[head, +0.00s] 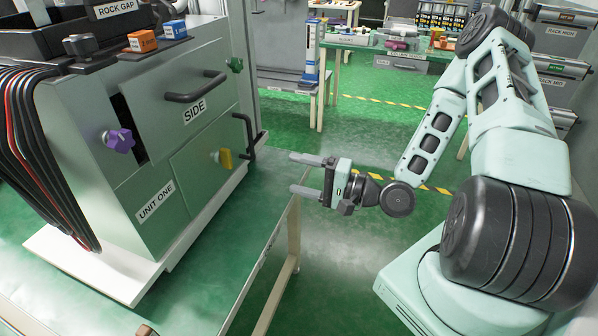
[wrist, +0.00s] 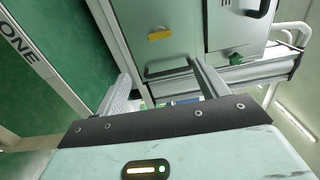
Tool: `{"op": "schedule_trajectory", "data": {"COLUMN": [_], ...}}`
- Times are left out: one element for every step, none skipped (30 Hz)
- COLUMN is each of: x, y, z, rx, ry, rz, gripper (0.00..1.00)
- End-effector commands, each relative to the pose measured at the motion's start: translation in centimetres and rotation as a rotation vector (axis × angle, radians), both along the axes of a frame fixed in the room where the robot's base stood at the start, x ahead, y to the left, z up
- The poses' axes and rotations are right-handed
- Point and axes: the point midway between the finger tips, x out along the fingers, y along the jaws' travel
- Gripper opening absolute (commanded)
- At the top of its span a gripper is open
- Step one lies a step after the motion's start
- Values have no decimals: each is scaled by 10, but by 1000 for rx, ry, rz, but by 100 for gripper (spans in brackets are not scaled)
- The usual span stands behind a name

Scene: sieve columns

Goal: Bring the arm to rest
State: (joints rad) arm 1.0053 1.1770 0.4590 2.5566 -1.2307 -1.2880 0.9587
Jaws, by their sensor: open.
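My gripper (head: 312,174) is in the middle of the head view, with its two fingers apart and nothing between them. It points left, toward the grey-green cabinet marked UNIT ONE (head: 185,172), and is clear of it. My arm (head: 445,120) is bent, reaching in from the right. In the wrist view my gripper (wrist: 160,85) shows two spread fingers, with the cabinet face (wrist: 140,25) and a handle beyond them.
The cabinet carries black handles (head: 197,88), a purple knob (head: 118,141), a yellow knob (head: 222,158) and a green knob (head: 235,64). Orange (head: 142,41) and blue (head: 174,29) blocks sit on top. A green table (head: 354,42) stands behind. Green floor (head: 345,125) lies open between.

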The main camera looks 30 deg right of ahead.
Motion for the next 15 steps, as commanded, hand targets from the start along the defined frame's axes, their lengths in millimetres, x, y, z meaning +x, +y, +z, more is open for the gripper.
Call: {"op": "schedule_trajectory", "data": {"x": [0,0,0,0,0,0,0,0,1,2,2,3,4,5,5], "y": [0,0,0,0,0,0,0,1,4,7,10,17,23,29,37], "z": [0,0,0,0,0,0,0,0,-2,-3,-6,-11,-15,-19,-26], "rx": [0,0,0,0,0,0,0,-5,-26,-50,-85,-148,-205,-271,-369], "ry": [0,0,0,0,0,0,0,1,7,14,23,39,52,66,87], "rz": [0,0,0,0,0,0,0,3,15,28,46,78,108,141,190], "gripper": [73,73,73,73,73,73,73,73,73,73,73,73,73,73,73]}}
